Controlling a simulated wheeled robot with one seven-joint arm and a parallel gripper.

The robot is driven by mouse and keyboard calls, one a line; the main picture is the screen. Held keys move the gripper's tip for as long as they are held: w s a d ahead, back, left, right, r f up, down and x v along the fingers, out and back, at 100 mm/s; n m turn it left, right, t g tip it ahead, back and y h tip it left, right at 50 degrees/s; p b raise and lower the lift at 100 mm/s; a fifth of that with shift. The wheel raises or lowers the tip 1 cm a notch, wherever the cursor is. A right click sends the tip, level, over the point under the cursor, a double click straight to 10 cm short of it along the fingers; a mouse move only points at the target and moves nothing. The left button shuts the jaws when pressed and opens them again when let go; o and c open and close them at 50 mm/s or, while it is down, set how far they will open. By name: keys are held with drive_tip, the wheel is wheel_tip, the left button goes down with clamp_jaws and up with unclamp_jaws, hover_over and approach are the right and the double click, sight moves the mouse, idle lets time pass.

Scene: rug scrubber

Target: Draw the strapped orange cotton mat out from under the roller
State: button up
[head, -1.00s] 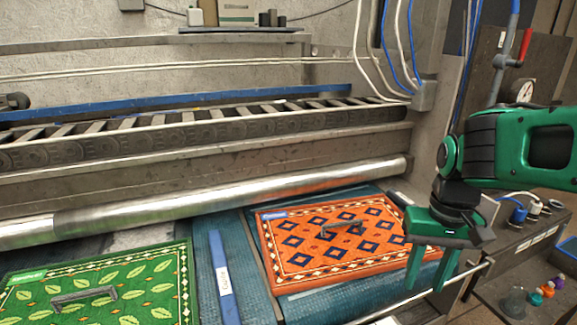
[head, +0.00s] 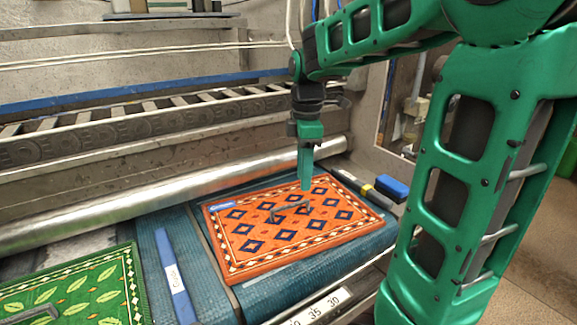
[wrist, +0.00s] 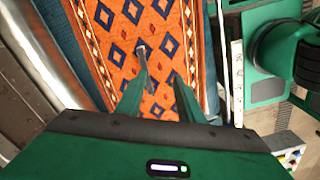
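The orange mat (head: 285,250) has dark blue diamonds and a patterned border. It lies flat on the blue belt, its back edge close to the metal roller (head: 130,198); I cannot tell whether any of it is under the roller. A grey strap (head: 290,208) stands across its middle. My gripper (head: 305,187) points down over the mat, its tips close to the strap in the head view. In the wrist view my gripper (wrist: 162,82) has its fingers apart, with the strap (wrist: 152,92) partly hidden by the left finger. I see no grip on it.
A green leaf-patterned mat (head: 85,285) with its own strap lies at left, beyond a blue labelled strip (head: 172,275). A blue block (head: 391,188) sits right of the orange mat. A numbered scale (head: 318,308) runs along the front edge.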

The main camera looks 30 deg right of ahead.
sight(290, 204)
drive_tip(key=w+n, duration=0.2)
drive_tip(key=w+a+n, duration=0.1)
drive_tip(key=w, duration=0.1)
drive_tip(key=shift+w+a+r+n, duration=0.1)
drive_tip(key=shift+r+n, duration=0.25)
drive_tip(key=shift+n, duration=0.05)
drive_tip(key=shift+f, duration=0.1)
wheel_tip(290, 204, down, 11)
drive_tip(key=shift+r, duration=0.15)
idle(0.4)
clamp_jaws()
